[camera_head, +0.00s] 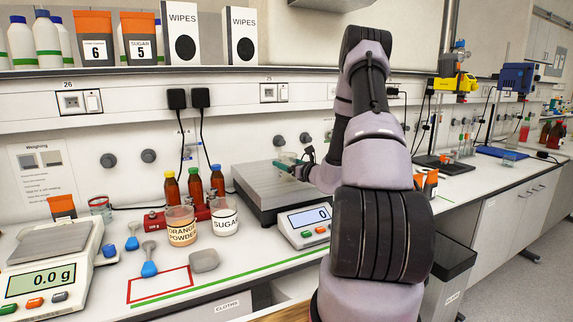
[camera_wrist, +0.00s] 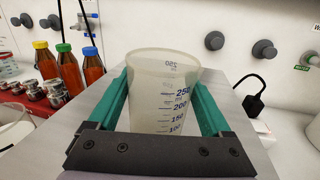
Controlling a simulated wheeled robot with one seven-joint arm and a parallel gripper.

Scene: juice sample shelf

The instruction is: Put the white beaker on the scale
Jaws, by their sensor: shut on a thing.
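The white beaker (camera_wrist: 163,100) is translucent with blue volume marks and stands upright between the teal fingers of my gripper (camera_wrist: 161,82) in the wrist view. My gripper is shut on it from both sides. In the head view the beaker (camera_head: 287,157) shows small, partly hidden by my gripper (camera_head: 291,168), near the back of the large scale's grey plate (camera_head: 268,187). Its base is hidden, so I cannot tell whether it touches the plate. That scale's display (camera_head: 310,217) reads 0. A smaller scale (camera_head: 45,246) at the left reads 0.0 g.
Three orange-brown bottles (camera_head: 194,188) and a red weight block (camera_head: 182,217) stand left of the large scale. Orange powder (camera_head: 182,226) and sugar (camera_head: 224,216) containers stand in front. The wall with sockets and dark knobs (camera_wrist: 214,41) is close behind.

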